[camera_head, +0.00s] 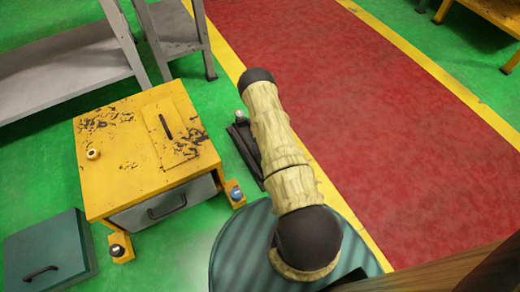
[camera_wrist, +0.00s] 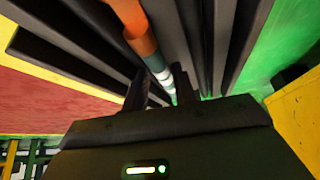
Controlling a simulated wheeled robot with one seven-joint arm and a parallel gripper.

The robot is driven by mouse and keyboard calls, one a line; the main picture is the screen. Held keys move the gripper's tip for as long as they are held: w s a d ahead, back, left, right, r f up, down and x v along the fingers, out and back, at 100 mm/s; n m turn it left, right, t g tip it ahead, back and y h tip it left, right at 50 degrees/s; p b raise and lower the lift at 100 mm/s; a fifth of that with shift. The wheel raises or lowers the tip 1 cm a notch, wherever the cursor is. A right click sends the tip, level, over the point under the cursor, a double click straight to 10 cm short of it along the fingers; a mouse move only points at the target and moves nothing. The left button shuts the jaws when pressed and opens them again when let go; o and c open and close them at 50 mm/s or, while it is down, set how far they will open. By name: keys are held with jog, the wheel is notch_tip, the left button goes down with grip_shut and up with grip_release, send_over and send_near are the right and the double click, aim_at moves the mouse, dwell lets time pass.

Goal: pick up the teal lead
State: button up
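In the wrist view a lead with an orange stretch and pale teal and white bands (camera_wrist: 154,63) runs down from the top, among long dark bars. My gripper (camera_wrist: 160,88) shows at the bottom of that view with its two dark fingers apart. The banded end of the lead passes between the fingertips, with a gap visible on at least the left side. I cannot tell how deep the lead sits between them. The lead's lower end is hidden behind the gripper body. In the head view I cannot make out the lead or the fingers.
Long dark bars (camera_wrist: 62,55) crowd both sides of the lead. In the head view a worn yellow cabinet (camera_head: 125,150) stands left of my arm, with a dark teal box (camera_head: 48,250) beside it. A grey shelf (camera_head: 60,75) stands behind. The red floor lane (camera_head: 340,90) is clear.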

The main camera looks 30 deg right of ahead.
jog(key=shift+x, duration=0.75)
grip_shut()
